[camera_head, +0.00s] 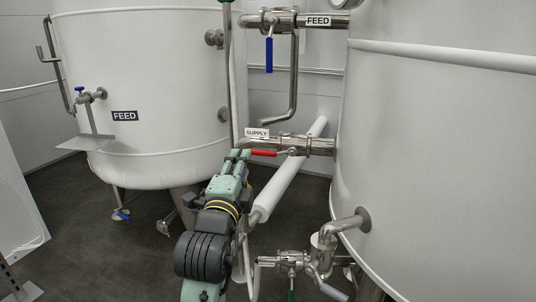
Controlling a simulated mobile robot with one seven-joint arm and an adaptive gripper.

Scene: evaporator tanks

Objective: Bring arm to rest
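My gripper (238,154) is at the far end of my green and black arm, in the middle of the view. It is raised in front of the SUPPLY pipe (318,146), close to the left end of a red valve handle (263,153). I cannot tell whether it touches the handle. The fingers are small and seen from behind, so their opening is unclear. I see nothing held in them. The red handle lies about level along the pipe, below the SUPPLY label (257,133).
A large white tank (440,150) fills the right. Another white tank (150,60) stands at the back left. A blue-handled FEED valve (269,54) hangs above. Lower pipes with a green handle (291,288) stand right of my arm. Dark floor (110,255) is open at the left.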

